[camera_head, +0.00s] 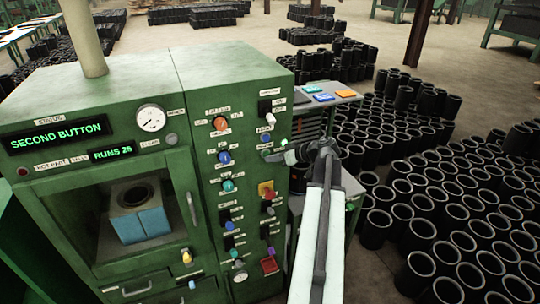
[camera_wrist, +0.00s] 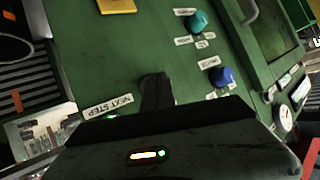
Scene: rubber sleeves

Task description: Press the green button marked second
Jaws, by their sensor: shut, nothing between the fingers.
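The green machine's control panel (camera_head: 249,105) carries several buttons and knobs with small labels. No label reading "second" is legible on a button. A small green button (camera_head: 267,153) shows at the tip of my gripper (camera_head: 279,157); I cannot tell if they touch. My gripper's shut fingers (camera_wrist: 157,92) point at the panel in the wrist view, beside a "NEXT STEP" label (camera_wrist: 107,106). A bit of green glow (camera_wrist: 111,116) shows under that label, mostly hidden by my gripper. A teal knob (camera_head: 228,185) and a blue knob (camera_head: 224,157) are to the left.
A display (camera_head: 56,135) reads "SECOND BUTTON". The machine's chamber (camera_head: 110,235) holds a blue block with a dark ring. Many black sleeves (camera_head: 440,180) cover the floor at right.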

